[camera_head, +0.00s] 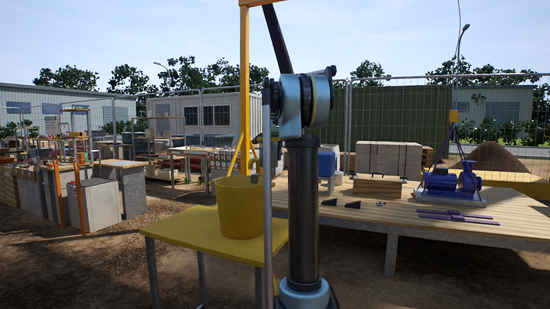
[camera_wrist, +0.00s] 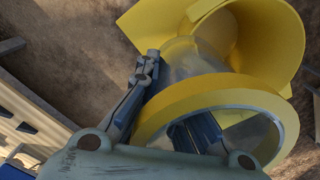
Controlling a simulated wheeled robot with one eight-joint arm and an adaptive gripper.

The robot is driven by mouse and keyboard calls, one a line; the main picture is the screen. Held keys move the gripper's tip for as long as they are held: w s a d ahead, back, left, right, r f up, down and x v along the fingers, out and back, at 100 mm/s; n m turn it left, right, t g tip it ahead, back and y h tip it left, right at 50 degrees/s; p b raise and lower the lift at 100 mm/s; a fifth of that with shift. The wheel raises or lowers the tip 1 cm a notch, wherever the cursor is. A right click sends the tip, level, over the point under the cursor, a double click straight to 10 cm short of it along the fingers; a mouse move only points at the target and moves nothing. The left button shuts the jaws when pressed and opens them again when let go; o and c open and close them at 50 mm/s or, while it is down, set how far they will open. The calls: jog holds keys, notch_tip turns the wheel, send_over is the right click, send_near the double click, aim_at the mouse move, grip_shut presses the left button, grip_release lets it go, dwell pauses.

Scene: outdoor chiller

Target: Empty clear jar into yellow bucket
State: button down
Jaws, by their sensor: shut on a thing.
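The clear jar (camera_wrist: 197,62) is see-through, with a broad yellow ring around its near end. In the wrist view it lies tilted, its far end pointing at the yellow bucket (camera_wrist: 280,40) and overlapping it in the picture. My gripper (camera_wrist: 172,95) is shut on the jar; one finger shows on its left side, and a blue-grey part shows through the ring. I cannot tell what is inside the jar. In the head view the yellow bucket (camera_head: 238,208) stands upright on a yellow-topped table.
The yellow table (camera_head: 175,232) has bare top left of the bucket. A yellow post (camera_head: 244,75) rises behind it. A wooden platform (camera_head: 480,225) at right holds a blue machine (camera_head: 450,182), blocks and purple rods. Cluttered benches stand at left; open dirt lies in front.

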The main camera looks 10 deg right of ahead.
aim_at(272, 148)
jog(key=shift+a, duration=0.1)
jog(key=shift+s+a+h, duration=0.15)
jog(key=shift+a+h, duration=0.5)
jog(key=shift+h, duration=0.35)
jog(key=shift+s+a+h, duration=0.1)
jog(key=shift+a+h, duration=0.5)
jog(key=shift+h, duration=0.4)
jog(key=shift+d+r+t+h, duration=0.15)
jog(key=shift+d+r+h, duration=0.1)
jog(key=shift+r+h, duration=0.55)
jog(key=shift+d+r+t+h, duration=0.2)
jog(key=shift+r+h, duration=0.4)
jog(key=shift+h, duration=0.4)
jog(key=shift+w, duration=0.1)
